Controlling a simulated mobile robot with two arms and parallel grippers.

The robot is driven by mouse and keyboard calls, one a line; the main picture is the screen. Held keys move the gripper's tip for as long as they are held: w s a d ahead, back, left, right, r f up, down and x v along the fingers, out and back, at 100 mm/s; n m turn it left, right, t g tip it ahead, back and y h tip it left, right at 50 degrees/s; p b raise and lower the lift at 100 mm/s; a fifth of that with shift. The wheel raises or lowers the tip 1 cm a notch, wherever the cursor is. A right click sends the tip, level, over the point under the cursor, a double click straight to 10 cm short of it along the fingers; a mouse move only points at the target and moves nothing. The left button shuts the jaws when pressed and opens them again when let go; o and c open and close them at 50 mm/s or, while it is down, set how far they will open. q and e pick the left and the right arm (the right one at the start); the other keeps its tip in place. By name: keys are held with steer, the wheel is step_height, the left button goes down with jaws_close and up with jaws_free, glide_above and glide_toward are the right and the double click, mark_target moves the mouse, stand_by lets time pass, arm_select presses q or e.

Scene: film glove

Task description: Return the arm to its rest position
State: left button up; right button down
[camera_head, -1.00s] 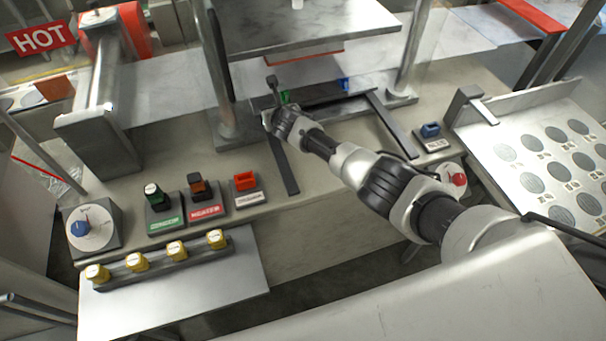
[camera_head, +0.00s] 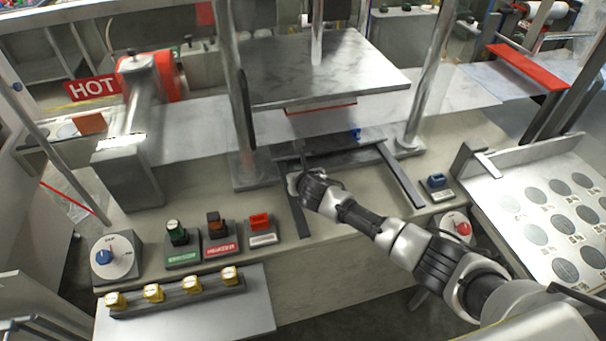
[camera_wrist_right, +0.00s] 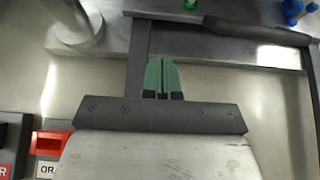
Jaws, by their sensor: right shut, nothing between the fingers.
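My right arm reaches in from the lower right in the head view. Its gripper (camera_head: 301,158) is above the counter, at the left part of the dark frame (camera_head: 403,178) in front of the press. In the right wrist view the two green fingertips (camera_wrist_right: 161,76) are together with nothing between them. They point toward the dark frame's bar (camera_wrist_right: 258,31). My left gripper does not show in either view.
A metal press plate (camera_head: 330,75) stands above the frame between posts. Red (camera_head: 261,222), orange-brown and green switches sit at left, with a dial (camera_head: 115,256) and several yellow knobs. A tray with round discs (camera_head: 565,215) stands at right.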

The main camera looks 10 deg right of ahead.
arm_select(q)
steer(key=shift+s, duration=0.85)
arm_select(e)
steer(key=v, duration=0.3)
steer(key=shift+s, duration=0.1)
